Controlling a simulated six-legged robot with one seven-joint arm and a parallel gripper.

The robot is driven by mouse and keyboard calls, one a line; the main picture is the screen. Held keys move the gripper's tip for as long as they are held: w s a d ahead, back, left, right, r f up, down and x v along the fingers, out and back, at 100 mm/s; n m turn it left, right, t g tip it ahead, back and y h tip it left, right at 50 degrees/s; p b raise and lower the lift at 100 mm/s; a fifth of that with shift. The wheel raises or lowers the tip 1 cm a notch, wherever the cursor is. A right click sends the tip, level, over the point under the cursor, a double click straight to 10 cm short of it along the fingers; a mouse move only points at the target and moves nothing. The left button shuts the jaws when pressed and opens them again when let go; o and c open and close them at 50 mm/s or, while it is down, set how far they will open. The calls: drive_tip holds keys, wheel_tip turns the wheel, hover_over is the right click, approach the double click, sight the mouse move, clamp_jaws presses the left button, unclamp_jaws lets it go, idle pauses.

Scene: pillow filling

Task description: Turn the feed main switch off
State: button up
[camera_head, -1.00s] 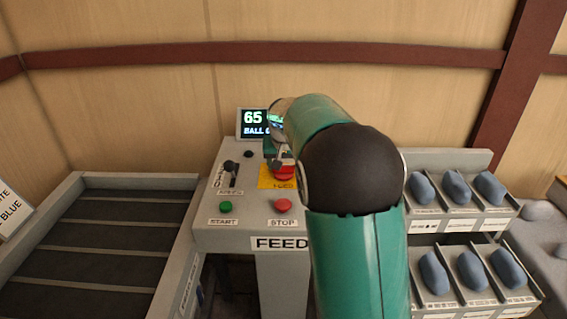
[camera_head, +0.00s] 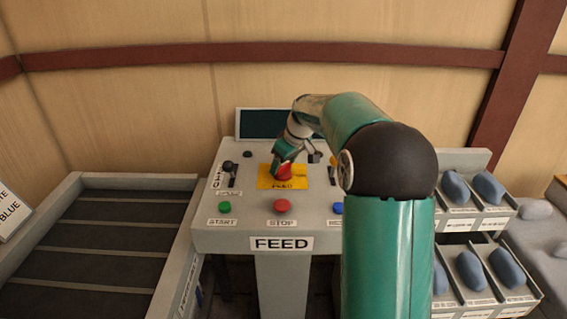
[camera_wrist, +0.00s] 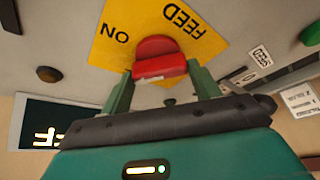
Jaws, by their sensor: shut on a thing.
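The red feed main switch (camera_wrist: 157,60) sits on a yellow plate (camera_wrist: 112,47) marked FEED and ON, which shows upside down in the wrist view. My gripper (camera_wrist: 160,78) is shut on the red switch handle, with a green finger on each side of it. In the head view the gripper (camera_head: 284,170) reaches down onto the yellow plate (camera_head: 266,183) in the middle of the feed console. The handle is partly hidden by the fingers there.
The console screen (camera_head: 262,124) is dark in the head view; the wrist view shows part of it with lit marks (camera_wrist: 47,137). Green START (camera_head: 225,207) and red STOP (camera_head: 283,206) buttons are in front. A lever (camera_head: 229,166) stands left. Trays with blue pillows (camera_head: 470,268) lie right.

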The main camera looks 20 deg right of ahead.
drive_tip(key=n+g+y, duration=0.1)
drive_tip(key=n, duration=0.3)
drive_tip(key=shift+w+d, duration=0.1)
drive_tip(key=shift+d, duration=0.05)
drive_tip(key=shift+w+n+g+y, duration=0.1)
drive_tip(key=shift+n+g+y, duration=0.5)
drive_tip(key=shift+n, duration=1.5)
drive_tip(key=o, duration=1)
drive_tip(key=v, duration=1.3)
drive_tip(key=shift+w+d+r, duration=0.1)
drive_tip(key=shift+d+r, duration=0.05)
drive_tip(key=shift+r, duration=0.3)
